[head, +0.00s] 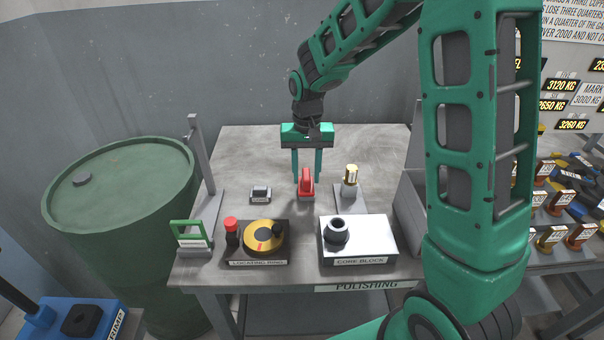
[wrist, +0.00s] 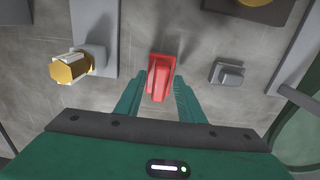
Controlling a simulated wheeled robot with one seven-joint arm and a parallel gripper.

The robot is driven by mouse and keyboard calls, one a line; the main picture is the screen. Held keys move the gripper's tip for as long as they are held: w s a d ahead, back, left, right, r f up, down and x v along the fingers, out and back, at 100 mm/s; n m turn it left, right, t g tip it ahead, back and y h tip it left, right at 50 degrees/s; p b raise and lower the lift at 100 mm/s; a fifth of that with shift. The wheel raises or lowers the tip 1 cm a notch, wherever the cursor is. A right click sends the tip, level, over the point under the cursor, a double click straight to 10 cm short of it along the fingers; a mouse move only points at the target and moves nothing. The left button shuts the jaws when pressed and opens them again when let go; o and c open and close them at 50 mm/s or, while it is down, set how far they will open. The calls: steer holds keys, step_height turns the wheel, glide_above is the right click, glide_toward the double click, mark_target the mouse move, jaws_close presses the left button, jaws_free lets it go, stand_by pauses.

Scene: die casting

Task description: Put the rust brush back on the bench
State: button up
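In the wrist view the red handle (wrist: 160,76) lies between my two fingertips. My gripper (head: 307,175) points straight down over it, one finger on each side. The fingers are apart, with a narrow gap beside the handle in the wrist view (wrist: 160,88). The bristles cannot be made out.
A small grey block (head: 260,194) lies left of the brush and a gold-topped post (head: 350,180) stands right. In front are the locating ring fixture (head: 262,238), the core block (head: 368,238) and a green-framed stand (head: 190,236). A green drum (head: 125,190) stands left of the bench.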

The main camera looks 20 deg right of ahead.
mark_target(306, 174)
step_height(306, 174, up, 12)
stand_by(0.5)
steer(key=s+d+m, duration=0.1)
steer(key=s+d, duration=0.7)
steer(key=s, duration=0.4)
steer(key=s+d+m, duration=0.1)
steer(key=s+d, duration=0.7)
steer(key=s, duration=0.3)
steer(key=s+f, duration=0.2)
steer(key=s, duration=0.6)
steer(key=shift+s+d+m, duration=0.25)
steer(key=shift+m, duration=0.15)
steer(key=shift+f, duration=0.1)
steer(key=shift+w+f, duration=0.25)
steer(key=shift+w, duration=0.3)
